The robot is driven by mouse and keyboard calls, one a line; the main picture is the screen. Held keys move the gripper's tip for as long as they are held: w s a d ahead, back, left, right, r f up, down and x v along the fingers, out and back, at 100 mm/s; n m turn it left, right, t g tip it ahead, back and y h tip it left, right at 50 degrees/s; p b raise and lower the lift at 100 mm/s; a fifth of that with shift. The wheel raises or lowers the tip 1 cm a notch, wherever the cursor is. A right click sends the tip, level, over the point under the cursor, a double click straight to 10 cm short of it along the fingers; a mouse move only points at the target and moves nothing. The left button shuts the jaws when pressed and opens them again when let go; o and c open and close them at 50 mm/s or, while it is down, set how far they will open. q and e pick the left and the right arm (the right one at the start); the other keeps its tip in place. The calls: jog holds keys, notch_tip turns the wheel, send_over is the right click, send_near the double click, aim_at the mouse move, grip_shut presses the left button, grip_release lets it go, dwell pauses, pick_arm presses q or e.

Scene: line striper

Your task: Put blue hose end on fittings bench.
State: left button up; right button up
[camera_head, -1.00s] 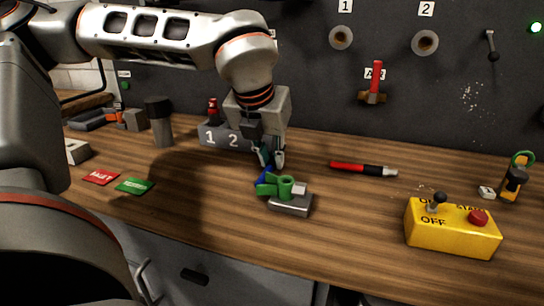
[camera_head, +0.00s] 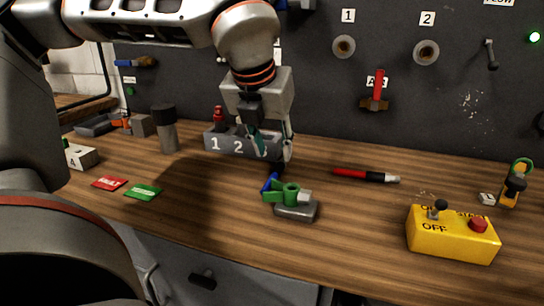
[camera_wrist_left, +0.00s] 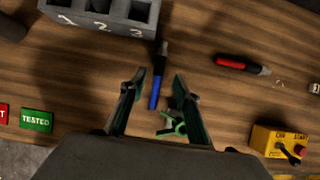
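The blue hose end (camera_head: 269,183), a short blue piece with a dark end, lies on the wooden bench (camera_head: 345,215) just behind a green-handled fitting (camera_head: 290,194). In the left wrist view the blue hose end (camera_wrist_left: 155,93) lies lengthwise below and between the fingers, its dark end towards the numbered block. My left gripper (camera_head: 273,155) is open above it, with a gap on both sides; it also shows open in the left wrist view (camera_wrist_left: 158,88). Nothing is held in it. My right gripper is not in view.
The grey numbered block (camera_head: 225,143) stands close behind the gripper. A red and black pen-like piece (camera_head: 365,175) lies to the right, and a yellow control box (camera_head: 452,236) at front right. Red (camera_head: 110,183) and green (camera_head: 143,192) tags lie left. Bench between pen and box is clear.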

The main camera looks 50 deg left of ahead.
pick_arm(q)
jog(key=v, duration=0.6)
jog(key=shift+p, duration=0.45)
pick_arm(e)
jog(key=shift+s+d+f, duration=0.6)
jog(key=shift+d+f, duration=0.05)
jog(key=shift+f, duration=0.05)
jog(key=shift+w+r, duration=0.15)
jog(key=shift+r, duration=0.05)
pick_arm(q)
jog(key=shift+s, duration=0.1)
